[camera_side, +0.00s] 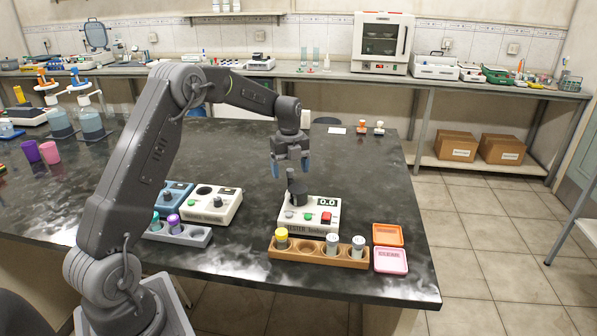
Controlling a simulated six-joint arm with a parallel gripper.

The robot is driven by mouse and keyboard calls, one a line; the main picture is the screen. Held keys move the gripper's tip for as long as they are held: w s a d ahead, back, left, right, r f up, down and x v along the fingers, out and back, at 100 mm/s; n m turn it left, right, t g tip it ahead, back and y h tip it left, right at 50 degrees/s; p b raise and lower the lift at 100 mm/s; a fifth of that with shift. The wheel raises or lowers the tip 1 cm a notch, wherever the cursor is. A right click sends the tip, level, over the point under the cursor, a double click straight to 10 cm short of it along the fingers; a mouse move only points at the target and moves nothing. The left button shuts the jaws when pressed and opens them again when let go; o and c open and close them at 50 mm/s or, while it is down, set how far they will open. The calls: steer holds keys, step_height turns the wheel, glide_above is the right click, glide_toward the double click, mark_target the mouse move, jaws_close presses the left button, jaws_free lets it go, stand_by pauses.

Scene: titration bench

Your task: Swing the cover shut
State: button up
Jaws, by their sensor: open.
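A white tester (322,222) with a small display reading 0.0 and green and red buttons stands on the dark bench. A black cover (298,190) rises from the top left of the tester and looks raised and tilted. My gripper (290,168) points down just above and behind the cover. Its two blue-tipped fingers are apart with nothing between them. I cannot tell whether a finger touches the cover. The well under the cover is not clearly seen.
A wooden rack (319,262) with several capped vials stands in front of the tester. An orange tray (388,235) and a pink tray (391,260) lie to the right. Another white instrument (210,208) and a grey rack (183,237) are to the left.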

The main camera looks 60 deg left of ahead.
steer(key=shift+r, duration=3.5)
steer(key=s+d+r+n+t, duration=0.1)
steer(key=s+d+r+n, duration=0.45)
steer(key=d, duration=0.25)
steer(key=s+d+r+n+t, duration=0.2)
steer(key=s+d+r+n, duration=0.25)
steer(key=s+d, duration=0.2)
steer(key=s+d+f+n+t, duration=0.1)
steer(key=s+d+n, duration=0.4)
steer(key=s, duration=0.3)
steer(key=s+d+f+n+t, duration=0.1)
steer(key=s+d+f+n, duration=0.1)
steer(key=s+d+n, duration=0.2)
steer(key=s+n, duration=0.2)
steer(key=s, duration=0.2)
steer(key=shift+d+f+t, duration=0.2)
steer(key=shift+d+t, duration=0.1)
steer(key=shift+d, duration=0.05)
